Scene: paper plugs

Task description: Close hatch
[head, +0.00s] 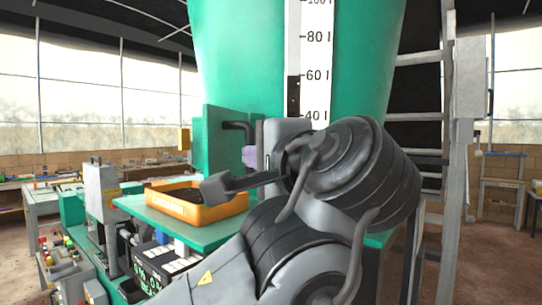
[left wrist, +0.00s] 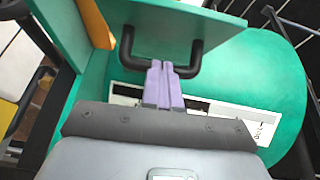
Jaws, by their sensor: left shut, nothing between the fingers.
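The hatch (head: 221,138) is a green panel standing open, swung out from the front of the big green tank (head: 245,55). A black bar handle (head: 238,127) is fixed to its face. The hatch fills the top middle of the left wrist view (left wrist: 170,22), with the bent handle (left wrist: 127,45) below it. My left gripper (left wrist: 163,82) has purple fingers, shut and empty. Their tips overlap the middle of the handle in that view; I cannot tell if they touch it. In the head view the fingers (head: 249,156) are partly hidden by my wrist. My right gripper is not in view.
An orange tray (head: 204,215) with dark contents sits on the green table below the hatch. A white level scale (head: 316,60) runs up the tank. A grey machine with controls (head: 102,190) stands left, and a ladder (head: 415,85) right.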

